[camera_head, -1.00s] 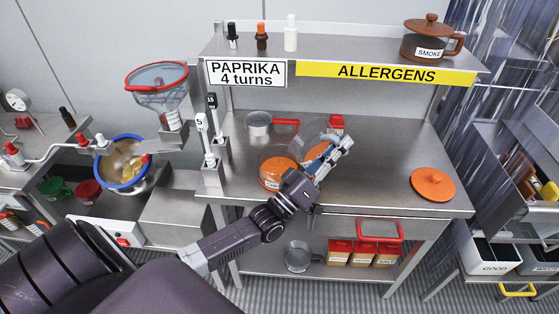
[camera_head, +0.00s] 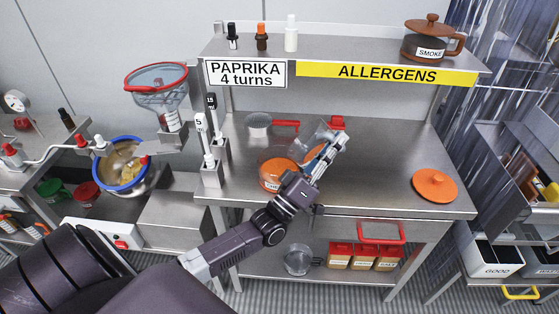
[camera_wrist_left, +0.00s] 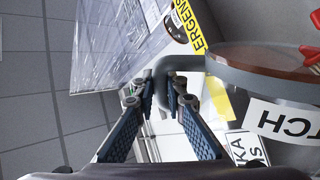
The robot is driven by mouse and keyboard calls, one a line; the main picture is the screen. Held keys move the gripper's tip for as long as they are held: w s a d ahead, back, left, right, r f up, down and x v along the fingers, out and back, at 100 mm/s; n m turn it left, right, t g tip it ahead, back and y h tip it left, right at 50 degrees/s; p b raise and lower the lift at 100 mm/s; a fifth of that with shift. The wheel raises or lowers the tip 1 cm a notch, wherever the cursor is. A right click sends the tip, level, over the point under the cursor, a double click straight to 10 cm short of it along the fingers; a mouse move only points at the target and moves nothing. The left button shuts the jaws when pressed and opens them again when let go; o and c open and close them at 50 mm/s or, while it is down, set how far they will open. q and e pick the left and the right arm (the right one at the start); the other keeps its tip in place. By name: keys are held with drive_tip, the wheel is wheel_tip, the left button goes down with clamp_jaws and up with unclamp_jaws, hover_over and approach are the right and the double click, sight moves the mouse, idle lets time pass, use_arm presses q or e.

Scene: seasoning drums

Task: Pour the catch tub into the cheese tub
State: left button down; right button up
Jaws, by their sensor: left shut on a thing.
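My left gripper (camera_head: 327,158) is shut on the handle of the clear catch tub (camera_head: 315,138), seen tilted above the worktop in the head view. Orange material shows in its lower part. In the left wrist view the fingers (camera_wrist_left: 165,100) close around the grey handle, beside the tub (camera_wrist_left: 265,65) with its partly visible label and reddish contents. The clear cheese tub (camera_head: 272,182), with orange in it, stands on the worktop just left of and below the catch tub. My forearm hides part of it. I cannot tell whether anything is falling. My right gripper is out of view.
An orange lid (camera_head: 434,185) lies on the worktop (camera_head: 375,165) at right, with bare steel around it. A red-handled pan (camera_head: 258,124) stands behind. The upper shelf (camera_head: 350,47) holds bottles and a smoke pot (camera_head: 430,42). Shaker stands (camera_head: 212,172) are at left.

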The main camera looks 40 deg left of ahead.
sight(319, 137)
use_arm(q)
drive_tip(key=shift+s+a+r+n, duration=0.15)
drive_tip(key=shift+s+a+n, duration=0.1)
drive_tip(key=shift+n, duration=0.15)
drive_tip(key=shift+s+a+r+n+t+y+b, duration=0.15)
drive_tip(key=shift+a+n+t+y+b, duration=0.6)
drive_tip(key=shift+n+y, duration=0.5)
drive_tip(key=shift+s+a+n+t+y+b, duration=0.25)
drive_tip(key=shift+a+n+y, duration=0.25)
drive_tip(key=shift+n+y, duration=0.25)
drive_tip(key=shift+a+n+t+y+b, duration=0.1)
drive_tip(key=shift+a+n+y+b, duration=0.2)
drive_tip(key=shift+a+n+y, duration=0.35)
drive_tip(key=shift+d+r+n, duration=0.1)
drive_tip(key=shift+n, duration=0.15)
